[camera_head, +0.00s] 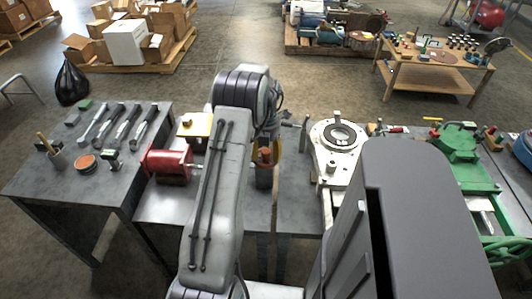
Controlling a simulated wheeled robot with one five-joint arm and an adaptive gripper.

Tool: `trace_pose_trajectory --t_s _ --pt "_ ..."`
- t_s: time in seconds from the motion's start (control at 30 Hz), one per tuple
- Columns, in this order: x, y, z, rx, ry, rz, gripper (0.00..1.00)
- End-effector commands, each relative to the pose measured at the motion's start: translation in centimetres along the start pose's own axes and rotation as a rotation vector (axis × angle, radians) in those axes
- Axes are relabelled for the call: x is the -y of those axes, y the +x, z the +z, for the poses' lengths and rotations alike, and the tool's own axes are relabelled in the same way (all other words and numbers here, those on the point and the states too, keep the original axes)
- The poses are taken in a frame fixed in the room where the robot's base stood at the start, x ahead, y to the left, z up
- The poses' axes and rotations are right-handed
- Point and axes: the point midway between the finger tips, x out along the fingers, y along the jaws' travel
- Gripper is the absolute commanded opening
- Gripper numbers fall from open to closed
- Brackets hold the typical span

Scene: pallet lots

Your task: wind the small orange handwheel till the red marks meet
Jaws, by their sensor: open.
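A small orange handwheel (278,150) shows just right of my arm, at the middle bench, with its rim partly hidden by the arm. An orange-topped dark upright part (264,176) stands against it. My gripper (271,130) hangs from the wrist just above and behind the wheel. It is open, but its fingers are mostly hidden by my arm. I cannot tell whether it touches the wheel. The red marks are too small or hidden to make out.
A red cylindrical machine (168,162) is left of my arm. A white round-flanged fixture (336,150) stands to the right, a green machine (458,152) farther right. Several tools lie on the left table (48,190). Open floor (210,65) lies behind the benches.

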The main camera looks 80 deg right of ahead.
Motion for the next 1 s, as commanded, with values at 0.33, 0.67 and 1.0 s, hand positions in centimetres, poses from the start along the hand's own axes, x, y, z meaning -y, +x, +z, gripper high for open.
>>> trace_pose_trajectory --t_s 0.33,0.67,1.0 --pt "-0.1 -1.0 0.1 0.006 0.0 0.003 0.54" --pt "-0.1 -6.2 0.1 0.007 0.0 0.003 0.54" --pt "0.0 -10.8 0.1 0.003 0.0 0.002 0.54"
